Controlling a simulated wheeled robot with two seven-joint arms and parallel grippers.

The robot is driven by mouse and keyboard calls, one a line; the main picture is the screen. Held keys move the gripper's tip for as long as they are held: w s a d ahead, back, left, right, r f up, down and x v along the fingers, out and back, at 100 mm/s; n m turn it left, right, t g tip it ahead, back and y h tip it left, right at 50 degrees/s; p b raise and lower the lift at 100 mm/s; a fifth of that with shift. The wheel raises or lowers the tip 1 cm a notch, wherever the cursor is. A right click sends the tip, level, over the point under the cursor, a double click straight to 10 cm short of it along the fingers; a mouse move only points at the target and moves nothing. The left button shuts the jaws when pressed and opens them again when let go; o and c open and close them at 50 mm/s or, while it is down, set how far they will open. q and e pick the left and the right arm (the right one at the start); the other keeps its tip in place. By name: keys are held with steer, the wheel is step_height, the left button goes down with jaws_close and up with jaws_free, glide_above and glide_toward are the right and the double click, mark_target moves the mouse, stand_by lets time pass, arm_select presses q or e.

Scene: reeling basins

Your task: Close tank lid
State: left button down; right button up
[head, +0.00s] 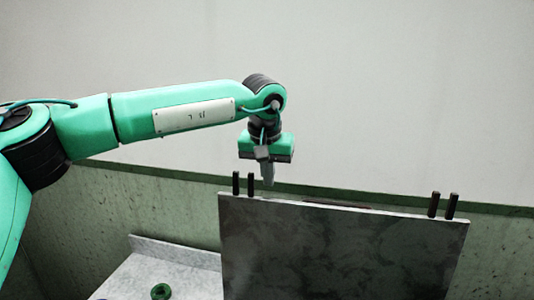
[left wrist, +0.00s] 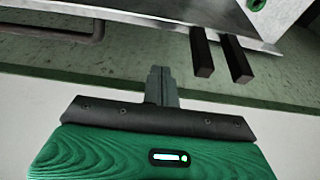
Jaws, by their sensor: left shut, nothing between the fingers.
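The tank lid (head: 340,250) is a dark grey mottled panel standing upright in the head view, with its top edge facing up. Dark pegs stand in pairs near both ends of that edge. My left gripper (head: 267,182) points down just above and behind the lid's top edge, near the left pair of pegs (head: 243,184). Its fingers are shut and empty. In the left wrist view the shut fingers (left wrist: 161,84) sit beside two dark pegs (left wrist: 219,58), apart from them. The tank below the lid is hidden. My right gripper is not in view.
A light grey counter (head: 180,270) with a raised back edge lies left of the lid. A green ring-shaped thing (head: 161,291) is on it. A pale wall with a green lower band (head: 140,200) stands behind.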

arm_select(q)
steer(key=s, duration=0.1)
steer(key=s+f+p, duration=0.2)
steer(key=shift+s+a, duration=0.2)
steer(key=shift+a, duration=0.1)
steer(key=shift+f, duration=0.1)
stand_by(0.3)
